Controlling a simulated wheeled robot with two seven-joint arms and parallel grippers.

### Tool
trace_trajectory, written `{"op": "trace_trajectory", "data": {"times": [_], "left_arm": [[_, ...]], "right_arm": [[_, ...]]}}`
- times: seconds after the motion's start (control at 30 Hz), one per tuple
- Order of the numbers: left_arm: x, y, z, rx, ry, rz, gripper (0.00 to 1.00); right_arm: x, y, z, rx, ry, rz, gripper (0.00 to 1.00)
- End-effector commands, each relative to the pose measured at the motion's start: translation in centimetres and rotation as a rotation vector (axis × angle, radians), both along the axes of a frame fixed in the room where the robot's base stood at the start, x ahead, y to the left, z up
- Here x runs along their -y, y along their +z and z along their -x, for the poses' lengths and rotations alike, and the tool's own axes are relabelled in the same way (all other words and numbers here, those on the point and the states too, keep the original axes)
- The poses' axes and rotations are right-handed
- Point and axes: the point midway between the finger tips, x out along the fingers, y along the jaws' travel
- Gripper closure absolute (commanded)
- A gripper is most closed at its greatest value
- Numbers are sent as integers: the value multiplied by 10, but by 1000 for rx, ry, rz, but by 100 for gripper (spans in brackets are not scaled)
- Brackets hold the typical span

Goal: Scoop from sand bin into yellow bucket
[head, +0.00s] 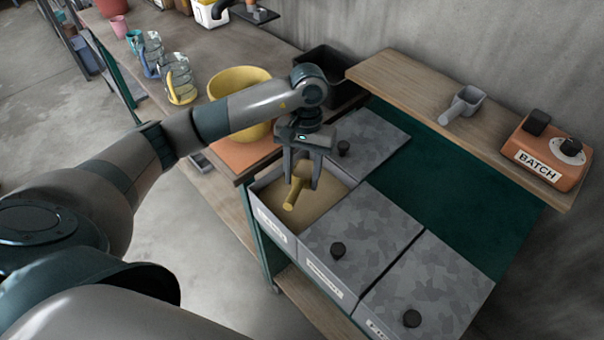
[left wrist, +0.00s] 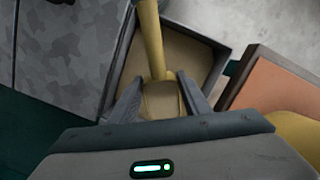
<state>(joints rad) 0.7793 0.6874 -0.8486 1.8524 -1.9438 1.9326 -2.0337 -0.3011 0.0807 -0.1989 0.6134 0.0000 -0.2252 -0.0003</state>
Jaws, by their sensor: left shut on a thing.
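My left gripper (head: 300,177) is shut on a yellow scoop (head: 294,193) inside or just above the open sand bin (head: 264,222). The sand (head: 321,194) in the bin is tan. In the left wrist view, the scoop's yellow handle (left wrist: 151,40) points away from the gripper (left wrist: 161,95), with the sand bin's rim (left wrist: 215,42) around it. I cannot tell whether the scoop touches the sand. The yellow bucket (head: 240,84) stands on the bench behind my left arm, which hides part of it. My right gripper is not in view.
Lidded bins (head: 345,228) with dark knobs sit right of the sand bin. A wooden shelf (head: 409,82) holds a grey scoop (head: 463,104) and an orange BATCH box (head: 547,154). A black bin (head: 327,66) stands beside the bucket. Clamps (head: 178,80) stand on the bench.

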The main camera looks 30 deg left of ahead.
Motion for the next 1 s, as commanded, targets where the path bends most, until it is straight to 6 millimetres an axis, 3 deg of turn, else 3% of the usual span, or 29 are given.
{"op": "trace_trajectory", "data": {"times": [0.5,1.0], "left_arm": [[0,36,1,79,-1,-14,81],[0,43,1,106,-1,-19,81]], "right_arm": [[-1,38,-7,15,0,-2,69],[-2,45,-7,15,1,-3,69]]}}
